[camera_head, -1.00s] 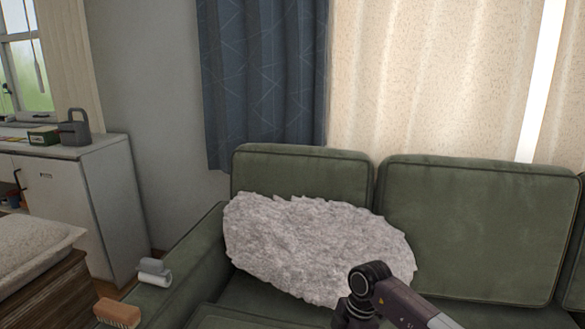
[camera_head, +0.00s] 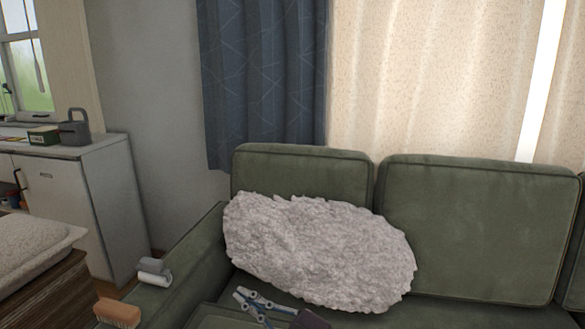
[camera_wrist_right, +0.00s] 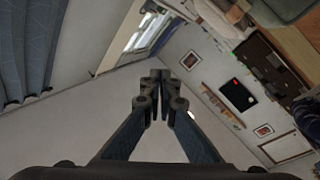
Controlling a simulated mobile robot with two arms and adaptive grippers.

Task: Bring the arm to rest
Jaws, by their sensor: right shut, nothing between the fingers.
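My right gripper (camera_head: 255,300) shows at the bottom of the head view, in front of the grey fluffy cushion and over the green sofa seat. In the right wrist view, the right gripper's fingers (camera_wrist_right: 160,85) are together with nothing between them. That view looks across the room at walls and a window. My left gripper is not in view.
The green sofa (camera_head: 480,225) fills the right and middle, with a grey fluffy cushion (camera_head: 315,250) on it. A lint roller (camera_head: 153,272) and a brush (camera_head: 117,313) lie on its left arm. A white cabinet (camera_head: 80,190) with a watering can (camera_head: 74,127) stands at the left.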

